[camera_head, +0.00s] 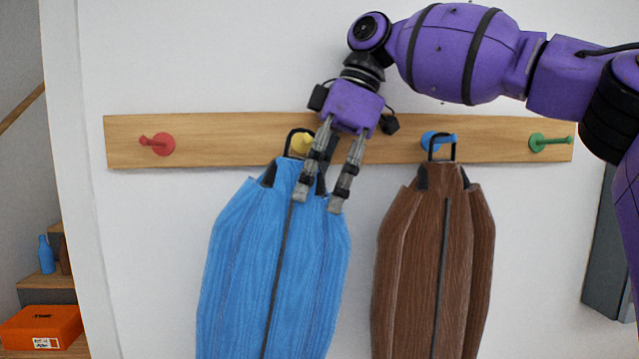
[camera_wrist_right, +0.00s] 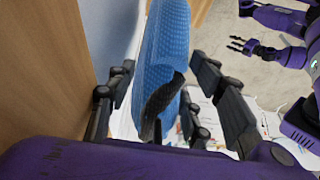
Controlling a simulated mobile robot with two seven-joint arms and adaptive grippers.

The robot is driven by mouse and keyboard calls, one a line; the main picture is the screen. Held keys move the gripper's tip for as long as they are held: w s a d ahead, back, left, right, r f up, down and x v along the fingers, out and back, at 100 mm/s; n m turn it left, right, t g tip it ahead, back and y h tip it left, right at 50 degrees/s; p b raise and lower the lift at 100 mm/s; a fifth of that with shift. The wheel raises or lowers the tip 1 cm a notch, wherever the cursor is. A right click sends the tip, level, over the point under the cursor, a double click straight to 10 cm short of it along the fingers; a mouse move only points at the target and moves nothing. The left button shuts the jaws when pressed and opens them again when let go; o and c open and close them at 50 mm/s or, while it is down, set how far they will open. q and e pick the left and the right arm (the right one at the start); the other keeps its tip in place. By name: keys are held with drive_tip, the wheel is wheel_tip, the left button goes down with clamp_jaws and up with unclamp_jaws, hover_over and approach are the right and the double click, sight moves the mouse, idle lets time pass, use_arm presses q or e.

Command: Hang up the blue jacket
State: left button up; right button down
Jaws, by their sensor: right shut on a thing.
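The blue jacket (camera_head: 245,270) is upright at the wall board, with its black loop (camera_head: 290,138) at the yellow peg (camera_head: 301,143). I cannot tell whether the loop is over the peg, since my gripper partly covers it. My right gripper (camera_head: 318,200) points down at the jacket's right shoulder and is shut on the jacket. In the right wrist view the blue jacket (camera_wrist_right: 163,50) lies between the fingers of my right gripper (camera_wrist_right: 162,66). My left gripper (camera_wrist_right: 238,45) shows small there, its fingers apart and empty, away from the jacket.
A brown jacket (camera_head: 435,270) hangs at the blue peg (camera_head: 438,141), just right of the blue jacket. The red peg (camera_head: 158,144) and green peg (camera_head: 542,142) are bare. An orange box (camera_head: 40,328) and a blue bottle (camera_head: 46,255) stand on steps at left.

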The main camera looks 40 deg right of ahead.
use_arm(q)
drive_tip(key=shift+s+f, duration=0.1)
drive_tip(key=shift+s, duration=0.05)
use_arm(e)
drive_tip(key=shift+w+d+f, duration=0.15)
drive_tip(key=shift+d+f, duration=0.1)
drive_tip(key=shift+f, duration=0.05)
